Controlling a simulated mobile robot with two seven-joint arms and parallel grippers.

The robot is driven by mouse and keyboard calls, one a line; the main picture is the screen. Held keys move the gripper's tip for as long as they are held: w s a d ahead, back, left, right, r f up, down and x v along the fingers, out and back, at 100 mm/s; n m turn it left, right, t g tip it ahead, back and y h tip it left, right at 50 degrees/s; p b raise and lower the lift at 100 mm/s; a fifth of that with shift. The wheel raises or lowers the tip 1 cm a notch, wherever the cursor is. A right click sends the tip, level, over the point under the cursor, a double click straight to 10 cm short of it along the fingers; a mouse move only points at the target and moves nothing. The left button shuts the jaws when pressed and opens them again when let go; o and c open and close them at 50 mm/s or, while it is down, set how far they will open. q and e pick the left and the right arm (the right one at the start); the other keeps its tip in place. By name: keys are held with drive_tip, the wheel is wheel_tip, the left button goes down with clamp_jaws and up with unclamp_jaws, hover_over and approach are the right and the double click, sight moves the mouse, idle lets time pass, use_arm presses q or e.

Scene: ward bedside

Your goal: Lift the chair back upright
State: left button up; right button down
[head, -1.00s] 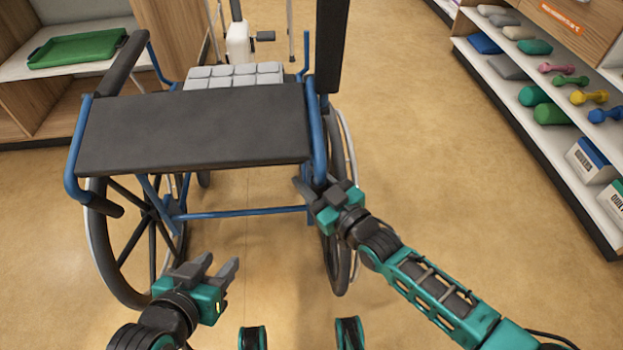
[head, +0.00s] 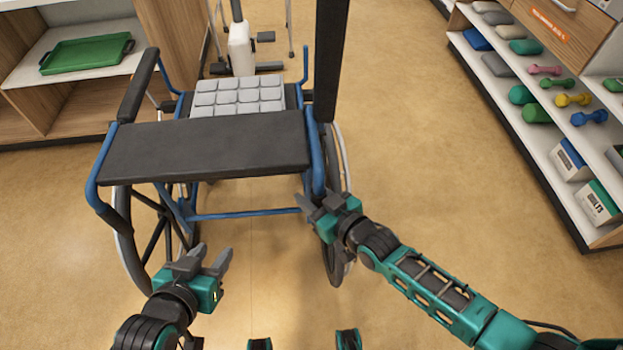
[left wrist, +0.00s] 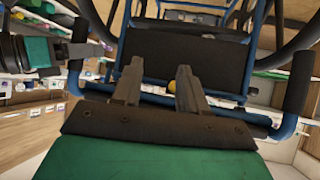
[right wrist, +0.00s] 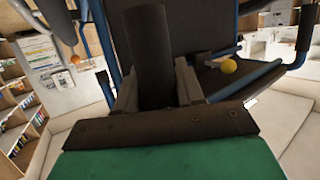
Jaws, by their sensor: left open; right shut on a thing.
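A wheelchair with a blue frame stands ahead in the head view. Its black back panel (head: 205,147) leans far back, nearly flat, towards me, with the grey quilted seat cushion (head: 238,97) beyond it. My right gripper (head: 315,205) is shut at the right-hand push handle; in the right wrist view the dark handle (right wrist: 148,50) sits between its fingers. My left gripper (head: 208,262) is open and empty, low and right of the left-hand push handle (head: 113,220). The left wrist view shows the back panel (left wrist: 190,55) beyond the open fingers (left wrist: 157,90).
A shelf with dumbbells (head: 572,100) and boxes stands at the right. A cabinet with a green tray (head: 87,53) stands at the left. A white stand (head: 240,48) is behind the wheelchair. The floor (head: 440,165) between wheelchair and right shelf is clear.

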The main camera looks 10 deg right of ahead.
sight(317, 192)
drive_tip(key=r+p, duration=0.1)
drive_tip(key=p, duration=0.1)
drive_tip(key=s+r+g+p, duration=0.1)
drive_tip(key=r+p, duration=0.1)
drive_tip(key=shift+r+m, duration=0.15)
drive_tip(key=shift+m, duration=0.15)
drive_tip(key=shift+s+r+g+p, duration=0.2)
drive_tip(key=shift+r+g+p, duration=0.3)
drive_tip(key=shift+p, duration=0.75)
use_arm(q)
wheel_tip(317, 192, up, 6)
drive_tip(key=s+a+y+p, duration=0.1)
drive_tip(key=a+p, duration=0.1)
drive_tip(key=shift+s+a+r, duration=0.15)
drive_tip(key=shift+s+a, duration=0.1)
drive_tip(key=shift+a, duration=0.1)
use_arm(e)
drive_tip(key=shift+s+r+m+g+h, duration=0.2)
drive_tip(key=shift+r+m+g+h, duration=0.15)
drive_tip(key=shift+r+g, duration=0.2)
drive_tip(key=c, duration=0.8)
unclamp_jaws()
drive_tip(key=shift+r, duration=0.1)
use_arm(q)
drive_tip(key=shift+r+p, duration=1.25)
drive_tip(key=shift+p, duration=0.2)
use_arm(e)
drive_tip(key=shift+f+v, duration=0.2)
drive_tip(key=shift+v, duration=6.25)
